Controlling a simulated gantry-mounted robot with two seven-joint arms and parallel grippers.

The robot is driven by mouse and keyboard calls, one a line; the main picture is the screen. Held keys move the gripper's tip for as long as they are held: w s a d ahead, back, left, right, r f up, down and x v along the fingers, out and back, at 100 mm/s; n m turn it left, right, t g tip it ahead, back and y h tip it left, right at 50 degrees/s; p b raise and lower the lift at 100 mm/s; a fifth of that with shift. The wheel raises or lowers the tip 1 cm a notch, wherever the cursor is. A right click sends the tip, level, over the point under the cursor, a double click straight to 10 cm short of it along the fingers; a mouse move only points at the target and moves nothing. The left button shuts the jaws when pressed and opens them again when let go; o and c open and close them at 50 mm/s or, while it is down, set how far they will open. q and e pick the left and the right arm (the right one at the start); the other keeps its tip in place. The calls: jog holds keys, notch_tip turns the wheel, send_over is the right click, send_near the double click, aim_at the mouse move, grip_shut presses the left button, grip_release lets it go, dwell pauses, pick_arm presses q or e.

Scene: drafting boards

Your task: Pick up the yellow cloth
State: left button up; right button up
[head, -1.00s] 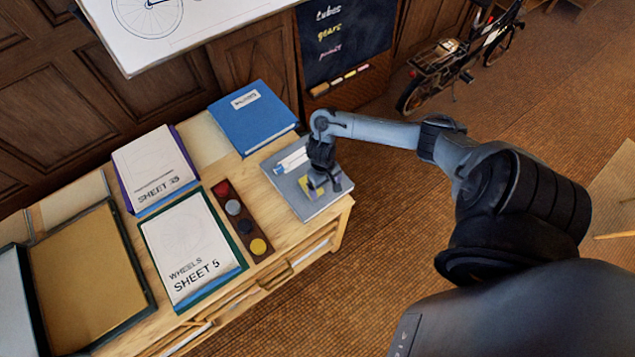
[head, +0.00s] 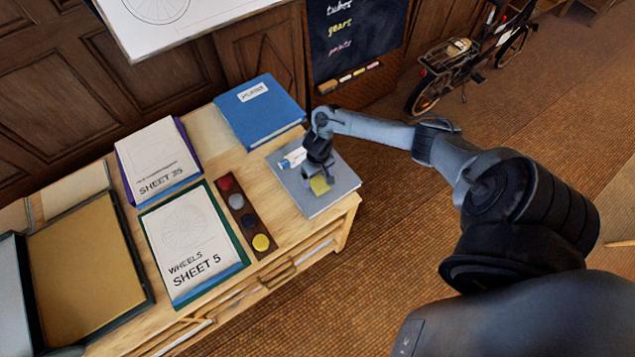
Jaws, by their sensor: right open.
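The yellow cloth (head: 320,186) is a small square on the flat grey board (head: 338,184) at the right end of the wooden cabinet top. My right gripper (head: 317,175) points down over the cloth with its jaws open. Its fingers hide the cloth's far part. I cannot tell whether they touch it. My left gripper is not in view.
A white-and-blue item (head: 293,158) lies on the grey board by the gripper. A blue binder (head: 262,116) lies behind. A dark strip with several round coloured pieces (head: 245,218) and SHEET 5 (head: 190,240) lie to the left.

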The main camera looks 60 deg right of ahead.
aim_at(318, 181)
jog(key=shift+f+b, duration=0.3)
jog(key=shift+f, duration=1.2)
jog(key=c, duration=1.1)
